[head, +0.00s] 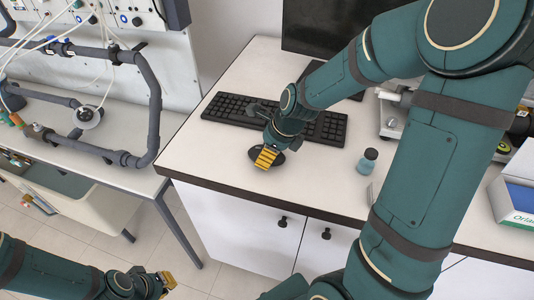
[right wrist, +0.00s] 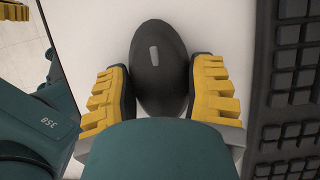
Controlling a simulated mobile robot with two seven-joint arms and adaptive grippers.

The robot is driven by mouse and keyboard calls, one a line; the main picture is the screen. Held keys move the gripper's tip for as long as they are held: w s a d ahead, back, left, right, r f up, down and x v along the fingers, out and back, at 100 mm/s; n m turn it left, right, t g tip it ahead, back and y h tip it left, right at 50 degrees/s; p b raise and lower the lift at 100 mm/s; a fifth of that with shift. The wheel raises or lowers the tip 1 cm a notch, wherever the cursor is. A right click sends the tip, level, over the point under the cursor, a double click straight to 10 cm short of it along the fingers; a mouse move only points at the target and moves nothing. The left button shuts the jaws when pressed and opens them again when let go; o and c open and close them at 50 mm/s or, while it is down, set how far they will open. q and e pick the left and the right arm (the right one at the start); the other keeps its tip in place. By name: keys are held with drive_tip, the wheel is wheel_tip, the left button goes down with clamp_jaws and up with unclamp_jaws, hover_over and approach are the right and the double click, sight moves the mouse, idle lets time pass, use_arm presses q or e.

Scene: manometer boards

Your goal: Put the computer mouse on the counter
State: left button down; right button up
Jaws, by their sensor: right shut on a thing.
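A black computer mouse (head: 278,159) is at the white counter (head: 228,174), in front of the keyboard. In the right wrist view the mouse (right wrist: 158,62) lies between the yellow fingers of my right gripper (right wrist: 161,90), its grey scroll wheel facing up. My right gripper (head: 266,157) is shut on it from above. Whether the mouse touches the counter top or is slightly above it, I cannot tell. My left gripper (head: 167,281) is low over the floor at the bottom left, away from the counter; whether its fingers are open or shut is unclear.
A black keyboard (head: 328,128) lies right behind the mouse, with a monitor (head: 325,30) at the back. A small bottle (head: 367,161) stands to the right, and a blue-and-white box (head: 515,198) farther right. The counter's dark front edge (head: 235,199) is close. A tube-framed bench (head: 100,160) stands left.

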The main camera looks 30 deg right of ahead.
drive_tip(key=shift+f, duration=0.1)
drive_tip(key=o, duration=1.1)
drive_tip(key=shift+c, duration=0.2)
drive_tip(key=shift+r, duration=0.45)
drive_tip(key=p+v, duration=0.4)
drive_tip(key=v, duration=0.7)
drive_tip(key=shift+s+r, duration=0.15)
drive_tip(key=shift+r, duration=0.05)
drive_tip(key=shift+d, duration=0.15)
